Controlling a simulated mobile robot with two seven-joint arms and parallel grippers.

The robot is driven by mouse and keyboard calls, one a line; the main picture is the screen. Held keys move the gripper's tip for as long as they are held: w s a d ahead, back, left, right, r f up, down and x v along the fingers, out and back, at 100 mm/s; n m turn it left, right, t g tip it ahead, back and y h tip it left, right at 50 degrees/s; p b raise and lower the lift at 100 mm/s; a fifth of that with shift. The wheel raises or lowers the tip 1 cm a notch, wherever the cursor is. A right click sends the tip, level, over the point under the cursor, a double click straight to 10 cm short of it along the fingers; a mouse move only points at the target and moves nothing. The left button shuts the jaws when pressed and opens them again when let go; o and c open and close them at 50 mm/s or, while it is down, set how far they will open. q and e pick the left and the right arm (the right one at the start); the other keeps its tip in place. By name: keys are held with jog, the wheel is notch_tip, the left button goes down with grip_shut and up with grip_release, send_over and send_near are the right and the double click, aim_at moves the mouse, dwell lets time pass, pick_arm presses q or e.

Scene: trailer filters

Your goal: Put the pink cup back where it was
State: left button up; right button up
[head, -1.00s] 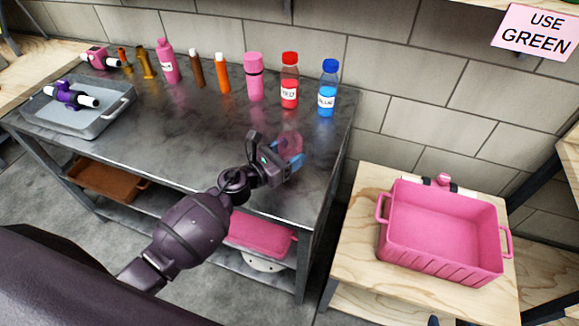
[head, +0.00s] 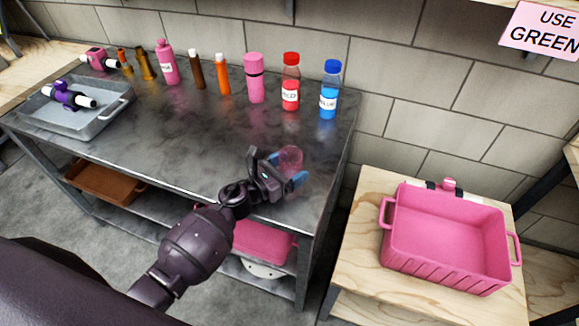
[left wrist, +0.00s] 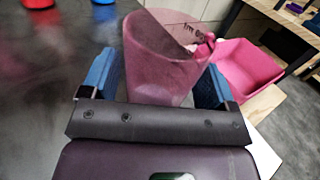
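The pink cup (head: 291,157) is translucent and stands at the right end of the dark metal table (head: 200,140). It also shows large and close in the left wrist view (left wrist: 165,60). My left gripper (head: 285,172) has its blue-tipped fingers spread at the cup's near side. In the left wrist view the fingers (left wrist: 158,82) lie on either side of the cup's lower part, and the gripper looks open. Whether a finger still touches the cup is hard to tell. My right gripper is not in view.
A red bottle (head: 290,85), a blue bottle (head: 329,92), a pink flask (head: 254,80) and several other bottles line the back of the table. A grey tray (head: 118,110) is at the left. A pink crate (head: 445,240) stands on a wooden table to the right. The table's middle is clear.

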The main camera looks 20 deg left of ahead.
pick_arm(q)
jog(key=shift+o, duration=0.3)
jog(key=shift+r, duration=0.1)
jog(key=shift+r, duration=0.2)
jog(key=v, duration=1.2)
jog(key=shift+s+b, duration=0.1)
jog(key=shift+b, duration=0.2)
